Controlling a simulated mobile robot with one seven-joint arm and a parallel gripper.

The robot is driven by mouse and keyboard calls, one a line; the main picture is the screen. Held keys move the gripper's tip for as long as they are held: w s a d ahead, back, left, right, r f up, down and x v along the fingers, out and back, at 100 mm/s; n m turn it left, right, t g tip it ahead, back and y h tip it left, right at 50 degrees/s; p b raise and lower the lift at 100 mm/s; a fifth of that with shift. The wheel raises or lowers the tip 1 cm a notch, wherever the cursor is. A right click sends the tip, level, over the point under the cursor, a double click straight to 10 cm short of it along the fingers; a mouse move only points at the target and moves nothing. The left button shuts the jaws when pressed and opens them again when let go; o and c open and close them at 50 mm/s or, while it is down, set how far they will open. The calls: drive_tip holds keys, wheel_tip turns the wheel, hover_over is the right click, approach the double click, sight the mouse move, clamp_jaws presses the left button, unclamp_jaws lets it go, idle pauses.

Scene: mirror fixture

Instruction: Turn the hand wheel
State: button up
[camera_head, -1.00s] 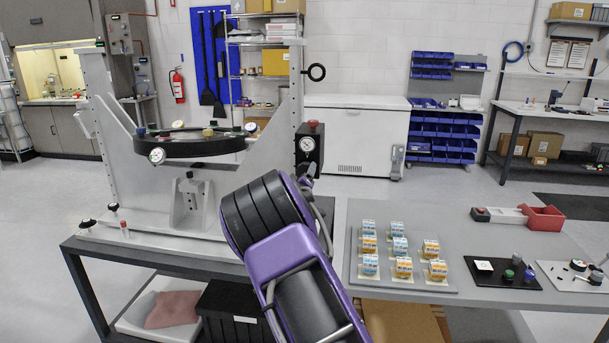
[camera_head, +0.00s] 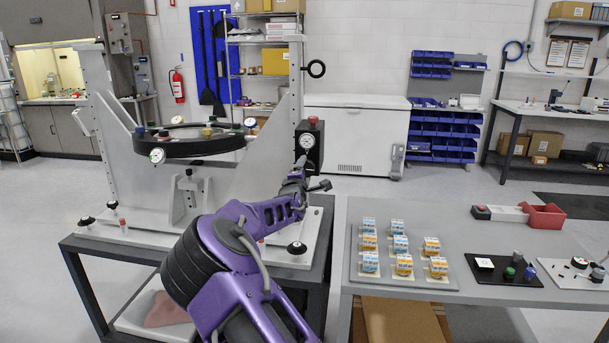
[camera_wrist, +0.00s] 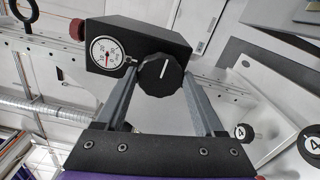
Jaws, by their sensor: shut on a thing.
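The hand wheel is a round black fluted knob (camera_wrist: 161,80) with a white line, on the face of a black box (camera_wrist: 135,42) with a white dial gauge (camera_wrist: 106,52). My gripper (camera_wrist: 160,72) has one finger on each side of the knob and is shut on it. The white line points almost straight up in the wrist view. In the head view the black box (camera_head: 317,150) is on the right upright of the fixture; my gripper (camera_head: 303,166) is in front of it, and I cannot make out the knob there.
A black ring (camera_head: 195,148) with coloured knobs sits left of the box, between the grey uprights. Black knobs (camera_head: 297,248) stand on the fixture's base plate. A grey table (camera_head: 400,207) with small boxes and trays stands to the right. A red-topped knob (camera_head: 312,120) sits above the box.

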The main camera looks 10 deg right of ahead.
drive_tip(key=shift+n+b, duration=4.75)
drive_tip(key=shift+n, duration=4.25)
drive_tip(key=o, duration=1.4)
drive_tip(key=shift+c, duration=0.2)
drive_tip(key=shift+a, duration=0.1)
drive_tip(key=v, duration=1.7)
drive_tip(key=shift+s, duration=0.15)
